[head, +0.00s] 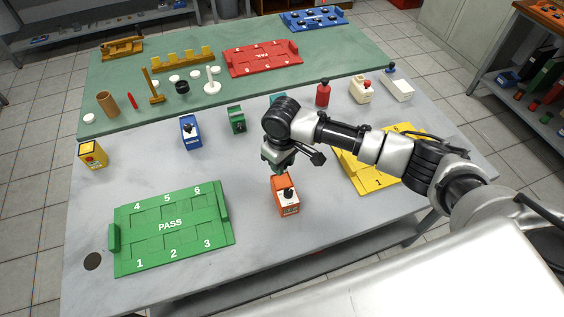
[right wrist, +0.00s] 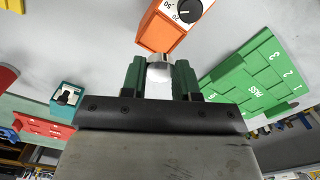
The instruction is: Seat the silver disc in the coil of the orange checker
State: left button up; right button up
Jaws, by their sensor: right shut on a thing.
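The orange checker (head: 287,204) stands upright on the grey table, right of the green PASS tray. Its dark top part shows in the head view. In the right wrist view the orange checker (right wrist: 166,33) shows a black dial on a white face; I cannot make out the coil. My right gripper (head: 279,166) is just above and behind the checker. In the right wrist view my right gripper (right wrist: 159,72) is shut on the silver disc (right wrist: 159,59), which shows between the green fingers, close to the checker's near end. I cannot tell whether they touch. My left gripper is out of view.
The green PASS tray (head: 222,208) lies at front left and a yellow tray (head: 352,174) at right, partly behind my arm. Bare table surrounds the orange checker.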

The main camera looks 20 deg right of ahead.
aim_at(282, 181)
jog(key=shift+r, duration=0.1)
jog(key=shift+p, duration=0.65)
jog(key=shift+f+b, duration=1.3)
jog(key=shift+f, duration=1.6)
jog(key=shift+f, duration=0.15)
jog(key=o, duration=1)
jog(key=shift+c, duration=0.2)
jog(key=c, duration=0.5)
